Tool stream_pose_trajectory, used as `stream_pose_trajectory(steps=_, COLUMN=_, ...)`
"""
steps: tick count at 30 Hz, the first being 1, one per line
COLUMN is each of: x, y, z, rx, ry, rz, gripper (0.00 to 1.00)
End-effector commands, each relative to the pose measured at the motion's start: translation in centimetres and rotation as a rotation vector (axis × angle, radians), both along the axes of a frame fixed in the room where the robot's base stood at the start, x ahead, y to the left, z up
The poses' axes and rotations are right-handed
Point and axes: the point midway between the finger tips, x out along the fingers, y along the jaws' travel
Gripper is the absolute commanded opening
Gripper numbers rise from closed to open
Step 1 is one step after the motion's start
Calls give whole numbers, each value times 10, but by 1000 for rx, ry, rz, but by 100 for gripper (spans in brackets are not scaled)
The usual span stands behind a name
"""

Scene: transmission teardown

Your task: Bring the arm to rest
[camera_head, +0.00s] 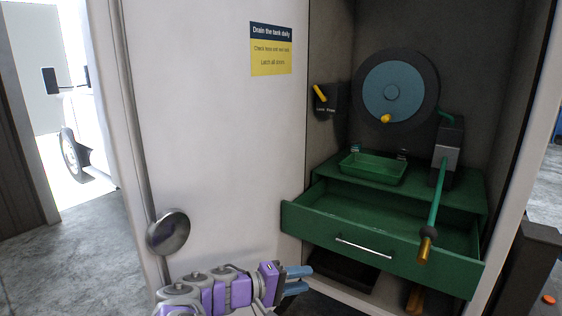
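My arm, with purple and grey links, is low in the picture, in front of the white cabinet panel. My gripper (298,280) is at its right end, and its two blue-grey fingers point right, with a gap between them. Nothing shows between the fingers. The gripper is below and left of the pulled-out green drawer (366,228) and appears apart from it. The lower part of my arm is cut off by the bottom edge.
A green tray (372,169) rests on the green cabinet top, below a hose reel (391,88). A green hose with a brass nozzle (424,250) hangs before the drawer. A round metal disc (168,232) is by the panel's left edge. Grey floor (75,255) is clear at left.

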Motion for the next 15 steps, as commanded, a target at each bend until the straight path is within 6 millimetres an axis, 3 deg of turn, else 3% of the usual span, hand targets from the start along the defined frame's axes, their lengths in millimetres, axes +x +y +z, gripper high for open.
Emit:
stream_pose_trajectory(steps=8, x=-36, y=-81, z=31, rx=100, ry=9, rz=-189, gripper=38)
stream_pose_trajectory(steps=11, x=-63, y=-118, z=42, rx=176, ry=17, rz=-282, gripper=38)
stream_pose_trajectory(steps=15, x=-116, y=-164, z=47, rx=321, ry=41, rz=-417, gripper=38)
